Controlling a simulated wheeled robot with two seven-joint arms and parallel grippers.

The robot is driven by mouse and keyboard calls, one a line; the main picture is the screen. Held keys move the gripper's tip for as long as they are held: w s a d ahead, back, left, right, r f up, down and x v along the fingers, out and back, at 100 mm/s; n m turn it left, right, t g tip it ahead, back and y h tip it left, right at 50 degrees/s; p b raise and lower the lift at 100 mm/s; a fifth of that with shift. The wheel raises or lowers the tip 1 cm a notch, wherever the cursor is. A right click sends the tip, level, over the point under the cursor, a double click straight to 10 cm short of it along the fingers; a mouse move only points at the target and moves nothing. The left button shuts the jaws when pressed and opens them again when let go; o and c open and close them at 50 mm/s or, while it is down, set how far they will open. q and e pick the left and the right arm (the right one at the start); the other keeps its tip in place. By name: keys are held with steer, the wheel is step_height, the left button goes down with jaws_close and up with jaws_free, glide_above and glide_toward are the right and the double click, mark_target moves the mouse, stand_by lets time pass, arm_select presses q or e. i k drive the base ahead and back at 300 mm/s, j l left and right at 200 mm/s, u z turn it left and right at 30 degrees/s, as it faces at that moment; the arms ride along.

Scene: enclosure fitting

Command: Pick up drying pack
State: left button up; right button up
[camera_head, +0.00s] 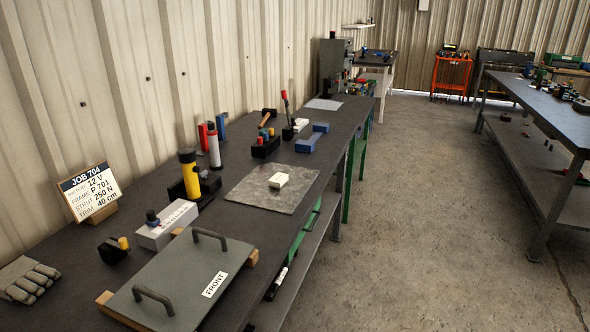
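A small whitish block-like packet (279,180), which may be the drying pack, lies on a grey sheet (250,192) at the middle of the long dark workbench. Its print is too small to read. A second small white item (300,125) stands farther back by the blue blocks, and I cannot tell what it is. Neither of my grippers shows in the head view.
Nearer lie a grey panel marked FRONT with two handles (186,276), a white box (168,226), a yellow cylinder (189,176) and a glove (27,281). Behind the sheet are a black tray (265,149) and blue blocks (311,139).

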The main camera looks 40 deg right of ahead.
mark_target(278, 179)
steer(key=i+l, duration=0.15)
steer(key=l, duration=0.35)
steer(key=i+l, duration=0.1)
steer(key=l, duration=0.35)
steer(key=i+l, duration=0.15)
steer(key=l, duration=0.35)
steer(key=i+l, duration=0.15)
steer(key=l, duration=0.3)
steer(key=i+l, duration=0.1)
steer(key=l, duration=0.4)
steer(key=i+l, duration=0.15)
steer(key=l, duration=0.3)
steer(key=i+l, duration=0.15)
steer(key=l, duration=0.35)
steer(key=i+l, duration=0.1)
steer(key=l, duration=0.4)
